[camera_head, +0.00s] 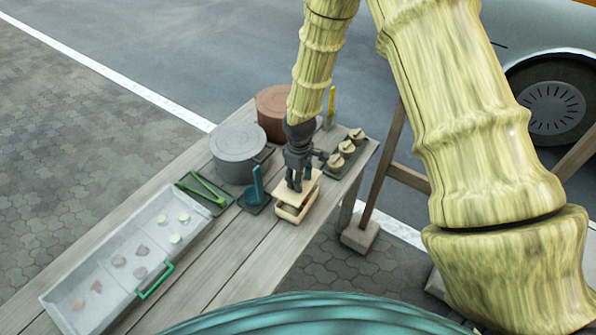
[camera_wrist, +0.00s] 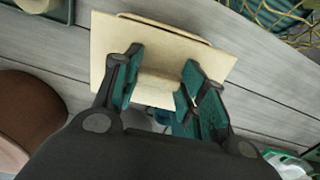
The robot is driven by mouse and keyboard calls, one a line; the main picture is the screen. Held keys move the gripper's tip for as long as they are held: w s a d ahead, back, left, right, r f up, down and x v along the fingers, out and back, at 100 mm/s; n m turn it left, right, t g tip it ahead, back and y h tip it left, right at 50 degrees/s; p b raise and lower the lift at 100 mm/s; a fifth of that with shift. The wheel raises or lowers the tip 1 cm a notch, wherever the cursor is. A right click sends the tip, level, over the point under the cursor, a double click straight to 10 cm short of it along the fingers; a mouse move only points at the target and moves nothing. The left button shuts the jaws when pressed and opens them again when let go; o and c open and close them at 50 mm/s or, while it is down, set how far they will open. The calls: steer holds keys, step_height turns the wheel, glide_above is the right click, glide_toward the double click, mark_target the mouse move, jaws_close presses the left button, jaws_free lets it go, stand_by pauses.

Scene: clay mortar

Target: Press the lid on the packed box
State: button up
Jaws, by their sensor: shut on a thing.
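The lid (camera_head: 283,190) is a flat, pale tan square, and it also shows from above in the wrist view (camera_wrist: 108,45). My gripper (camera_head: 299,180) is shut on a raised block in the middle of the lid, with a teal finger on each side of it in the wrist view (camera_wrist: 160,78). The tan box (camera_head: 293,217) stands on the table right below the lid. A dark gap shows between lid and box at the front in the head view. In the wrist view the lid covers most of the box, and a rim (camera_wrist: 165,27) shows past its far edge. The box's contents are hidden.
A grey lidded pot (camera_head: 238,143) and a brown round pot (camera_head: 272,103) stand behind. A blue scoop (camera_head: 257,184) and green tongs (camera_head: 203,188) lie left. A tray with buns (camera_head: 347,149) is at right. A long compartment tray (camera_head: 90,312) fills the table's left.

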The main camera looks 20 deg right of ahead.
steer(key=shift+s+f, duration=0.1)
steer(key=shift+f, duration=0.1)
steer(key=shift+w+a+f+b, duration=0.1)
steer(key=shift+w+f+b, duration=0.1)
steer(key=shift+f+b, duration=0.25)
steer(key=shift+w+f+b, duration=0.15)
steer(key=shift+f+b, duration=0.1)
steer(key=shift+f, duration=0.4)
steer(key=shift+s+f+b, duration=0.25)
steer(key=shift+f+b, duration=0.3)
steer(key=shift+f, duration=0.25)
steer(key=shift+w+f, duration=0.1)
steer(key=shift+f, duration=0.5)
steer(key=shift+f+b, duration=0.35)
steer(key=shift+f, duration=0.2)
stand_by(0.6)
steer(key=o, duration=0.8)
